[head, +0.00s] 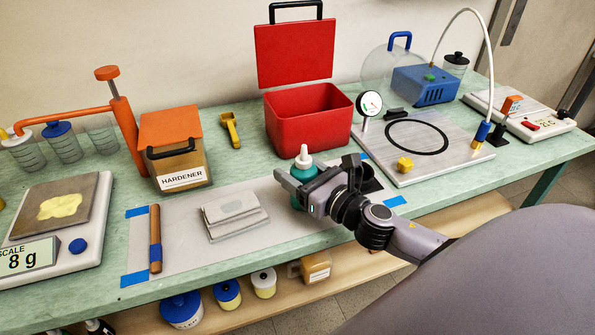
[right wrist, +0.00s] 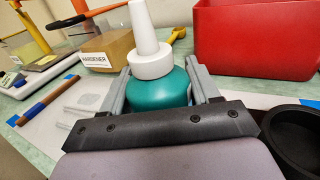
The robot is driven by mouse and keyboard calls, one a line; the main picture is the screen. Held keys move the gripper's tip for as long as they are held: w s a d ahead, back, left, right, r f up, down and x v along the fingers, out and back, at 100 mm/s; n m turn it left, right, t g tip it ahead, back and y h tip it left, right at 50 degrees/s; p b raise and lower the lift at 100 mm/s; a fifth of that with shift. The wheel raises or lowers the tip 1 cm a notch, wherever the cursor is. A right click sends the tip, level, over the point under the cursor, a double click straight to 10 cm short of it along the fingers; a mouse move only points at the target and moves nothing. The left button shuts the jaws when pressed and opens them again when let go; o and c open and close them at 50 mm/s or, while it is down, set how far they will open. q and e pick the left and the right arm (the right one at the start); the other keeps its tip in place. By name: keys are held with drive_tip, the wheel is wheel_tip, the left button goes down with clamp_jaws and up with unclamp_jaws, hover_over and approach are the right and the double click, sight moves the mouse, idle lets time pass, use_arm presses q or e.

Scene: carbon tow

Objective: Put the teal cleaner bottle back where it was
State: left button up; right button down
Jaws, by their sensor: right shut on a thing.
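The teal cleaner bottle (head: 303,173) has a white collar and a white pointed nozzle. It is upright over the right part of the pale sheet on the bench, in front of the red box. My right gripper (head: 293,185) has its two fingers around the bottle's body and is shut on it. In the right wrist view, the bottle (right wrist: 160,85) sits between the grey fingers (right wrist: 160,88). The bottle's base is hidden, so I cannot tell whether it touches the bench. My left gripper is not in view.
Behind stands the open red box (head: 308,120). Left are folded grey cloth (head: 235,214), a wooden stick (head: 155,238), the hardener box (head: 180,165) and a scale (head: 60,240). Right is a plate (head: 470,158) with a black ring, gauge (head: 371,103) and yellow knob (head: 404,165).

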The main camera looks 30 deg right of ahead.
drive_tip(key=shift+f, duration=0.15)
drive_tip(key=shift+c, duration=1.3)
unclamp_jaws()
drive_tip(key=shift+r, duration=0.3)
drive_tip(key=shift+s+f, duration=0.2)
drive_tip(key=shift+s, duration=0.1)
drive_tip(key=s, duration=0.3)
drive_tip(key=s+d+b, duration=0.1)
drive_tip(key=s, duration=0.2)
drive_tip(key=s+b, duration=0.1)
drive_tip(key=s, duration=0.2)
drive_tip(key=shift+s+d, duration=0.25)
drive_tip(key=shift+s, duration=0.05)
drive_tip(key=shift+s+d+r+b, duration=0.15)
drive_tip(key=shift+s+b, duration=0.2)
drive_tip(key=shift+s, duration=0.5)
